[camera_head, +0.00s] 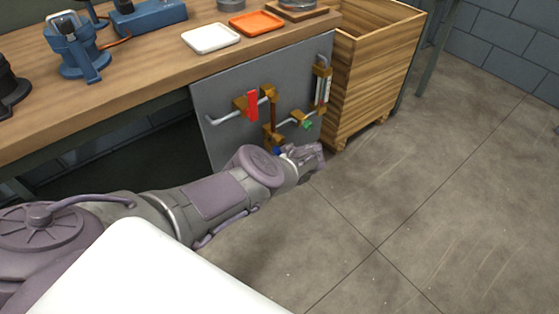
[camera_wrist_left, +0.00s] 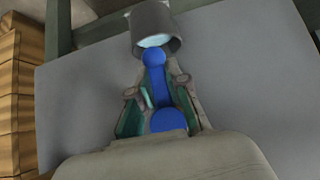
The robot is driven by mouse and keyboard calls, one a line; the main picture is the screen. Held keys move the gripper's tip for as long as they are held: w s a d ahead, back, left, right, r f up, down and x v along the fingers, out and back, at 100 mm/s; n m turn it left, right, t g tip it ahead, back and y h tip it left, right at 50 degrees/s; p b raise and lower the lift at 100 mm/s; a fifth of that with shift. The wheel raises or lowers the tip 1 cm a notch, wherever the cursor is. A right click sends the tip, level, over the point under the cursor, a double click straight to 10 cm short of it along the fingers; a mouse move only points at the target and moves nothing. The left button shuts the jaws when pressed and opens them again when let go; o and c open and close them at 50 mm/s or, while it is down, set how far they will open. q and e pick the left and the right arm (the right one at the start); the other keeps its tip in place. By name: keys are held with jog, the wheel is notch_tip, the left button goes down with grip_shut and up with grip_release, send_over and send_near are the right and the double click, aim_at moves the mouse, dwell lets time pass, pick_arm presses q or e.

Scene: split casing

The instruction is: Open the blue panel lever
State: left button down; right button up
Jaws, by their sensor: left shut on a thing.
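The blue lever (camera_wrist_left: 155,80) shows in the left wrist view, between the fingers of my left gripper (camera_wrist_left: 154,97). Its round blue end lies close to the palm, and its other end reaches a grey pipe end (camera_wrist_left: 156,28). My left gripper is shut on the blue lever. In the head view my left gripper (camera_head: 303,156) is at the lower part of the grey panel (camera_head: 225,100), and only a small bit of blue (camera_head: 277,151) shows beside it. My right gripper is not in view.
The panel also carries a red lever (camera_head: 252,105), a green handle (camera_head: 307,124), brass fittings and pipes. A wooden crate (camera_head: 375,75) stands right of the panel. A workbench (camera_head: 130,85) with trays and tools is above. The floor at right is clear.

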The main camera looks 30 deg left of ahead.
pick_arm(q)
jog(key=shift+s+d+f, duration=0.3)
jog(key=shift+d+f, duration=0.15)
jog(key=shift+d, duration=0.1)
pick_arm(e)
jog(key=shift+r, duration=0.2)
pick_arm(q)
jog(key=c, duration=1.2)
grip_release()
jog(key=shift+o, duration=0.4)
jog(key=shift+w+a+r, duration=0.1)
jog(key=shift+a+r, duration=0.05)
jog(key=shift+a+r, duration=0.1)
jog(key=shift+a, duration=0.05)
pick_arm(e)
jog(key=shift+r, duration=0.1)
